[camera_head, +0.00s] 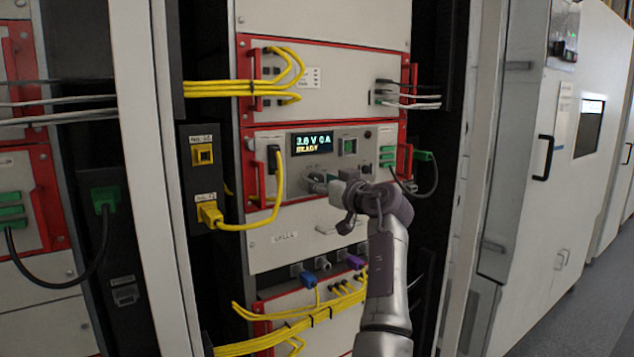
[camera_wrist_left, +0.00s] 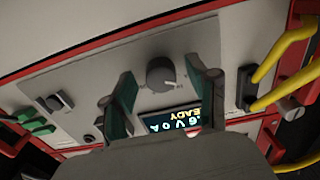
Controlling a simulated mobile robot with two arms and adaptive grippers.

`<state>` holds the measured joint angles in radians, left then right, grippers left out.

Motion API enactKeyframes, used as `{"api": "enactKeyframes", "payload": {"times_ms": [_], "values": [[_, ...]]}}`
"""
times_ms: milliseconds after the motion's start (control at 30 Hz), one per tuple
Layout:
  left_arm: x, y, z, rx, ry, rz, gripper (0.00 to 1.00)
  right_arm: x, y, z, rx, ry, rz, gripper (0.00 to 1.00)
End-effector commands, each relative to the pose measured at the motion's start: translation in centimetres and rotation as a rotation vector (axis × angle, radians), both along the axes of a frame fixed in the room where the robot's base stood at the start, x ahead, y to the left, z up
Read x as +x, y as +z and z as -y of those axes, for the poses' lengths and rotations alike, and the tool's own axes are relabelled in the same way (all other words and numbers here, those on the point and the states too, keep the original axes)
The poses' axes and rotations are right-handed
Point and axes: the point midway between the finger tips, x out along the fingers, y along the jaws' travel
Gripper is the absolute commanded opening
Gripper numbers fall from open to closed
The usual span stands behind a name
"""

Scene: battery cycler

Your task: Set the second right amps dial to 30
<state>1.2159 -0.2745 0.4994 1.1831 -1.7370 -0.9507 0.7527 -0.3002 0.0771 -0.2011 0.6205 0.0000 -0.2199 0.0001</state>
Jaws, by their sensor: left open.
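A grey panel with a lit display (camera_head: 312,143) reading about 3.8 V 0 A READY is in the middle of the head view. My left gripper (camera_head: 330,184) is in front of the panel, below the display, and hides much of the area there. In the left wrist view, where the panel appears upside down, a round dark dial (camera_wrist_left: 162,74) sits between the open fingers of the left gripper (camera_wrist_left: 165,77). I see no clear contact. A light mark shows on the dial's lower right; its scale is too small to read. The display (camera_wrist_left: 172,118) is partly hidden. My right gripper is not in view.
A smaller knob (camera_wrist_left: 60,100) and green connectors (camera_wrist_left: 38,126) are on the same panel. A yellow cable (camera_head: 278,190) loops left of the dial area. Red handles (camera_head: 404,160) edge the panel.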

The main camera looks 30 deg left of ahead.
Motion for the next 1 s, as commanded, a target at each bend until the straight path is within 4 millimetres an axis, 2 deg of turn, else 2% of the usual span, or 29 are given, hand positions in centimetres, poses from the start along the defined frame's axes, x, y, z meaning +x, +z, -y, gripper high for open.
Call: {"api": "enactKeyframes", "payload": {"times_ms": [100,133,467,767,1000], "values": [[0.0,0.01,0.0,0.0,0.0,0.0,0.59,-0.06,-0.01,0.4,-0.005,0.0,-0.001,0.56],[0.0,0.01,0.0,0.0,0.0,0.0,0.56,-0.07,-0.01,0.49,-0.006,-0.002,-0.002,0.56],[0.0,0.02,-0.02,0.001,0.0,0.0,0.01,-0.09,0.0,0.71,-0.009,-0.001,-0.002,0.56],[-0.01,0.15,-0.02,0.017,0.0,-0.032,0.0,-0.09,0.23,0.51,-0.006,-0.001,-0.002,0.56],[-0.03,0.2,-0.09,0.068,0.001,-0.157,0.0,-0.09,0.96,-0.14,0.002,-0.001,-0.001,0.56]]}}
